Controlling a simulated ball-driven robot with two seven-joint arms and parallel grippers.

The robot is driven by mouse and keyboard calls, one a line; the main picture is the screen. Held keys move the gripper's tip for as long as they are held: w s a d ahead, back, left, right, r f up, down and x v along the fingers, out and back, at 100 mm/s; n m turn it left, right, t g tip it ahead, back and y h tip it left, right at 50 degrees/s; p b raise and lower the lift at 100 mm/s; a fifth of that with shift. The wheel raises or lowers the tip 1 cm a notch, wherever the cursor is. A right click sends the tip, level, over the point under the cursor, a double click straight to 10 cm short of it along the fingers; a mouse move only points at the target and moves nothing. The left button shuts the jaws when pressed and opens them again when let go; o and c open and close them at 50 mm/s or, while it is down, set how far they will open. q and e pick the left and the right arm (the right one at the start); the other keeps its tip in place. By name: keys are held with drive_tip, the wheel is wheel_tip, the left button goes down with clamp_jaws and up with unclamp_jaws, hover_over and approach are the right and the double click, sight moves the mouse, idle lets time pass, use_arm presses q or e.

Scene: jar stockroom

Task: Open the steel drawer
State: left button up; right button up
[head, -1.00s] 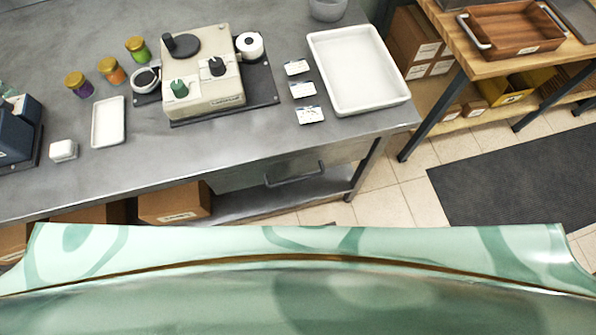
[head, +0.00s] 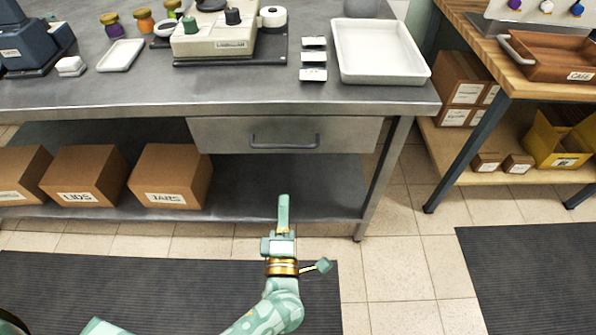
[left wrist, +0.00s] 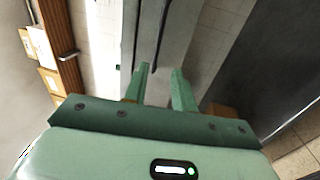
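The steel drawer (head: 350,136) hangs under the right part of the grey metal table, its front in line with the table edge; it looks closed. Its dark bar handle (head: 285,143) runs level across the front. My left gripper (head: 283,205) points up toward the drawer, in front of and below the handle, apart from it. In the left wrist view the two green fingers (left wrist: 162,72) stand apart with nothing between them. Beyond them are a grey panel and a dark bar, probably the drawer and its handle (left wrist: 162,38). My right gripper is not in view.
Cardboard boxes (head: 168,176) stand on the lower shelf (head: 290,190), left of the drawer. The table (head: 200,98) carries a white tray (head: 378,75) and a beige machine (head: 213,45). A wooden bench (head: 480,55) stands at right. The tiled floor between them is clear.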

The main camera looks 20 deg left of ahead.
use_arm(q)
approach(285, 146)
drive_tip(key=b+x, duration=0.1)
drive_tip(key=x, duration=0.2)
drive_tip(key=b+x, duration=0.1)
drive_tip(key=x, duration=0.3)
drive_tip(key=b+x, duration=0.1)
drive_tip(key=x, duration=0.2)
drive_tip(key=shift+w+f, duration=0.25)
clamp_jaws()
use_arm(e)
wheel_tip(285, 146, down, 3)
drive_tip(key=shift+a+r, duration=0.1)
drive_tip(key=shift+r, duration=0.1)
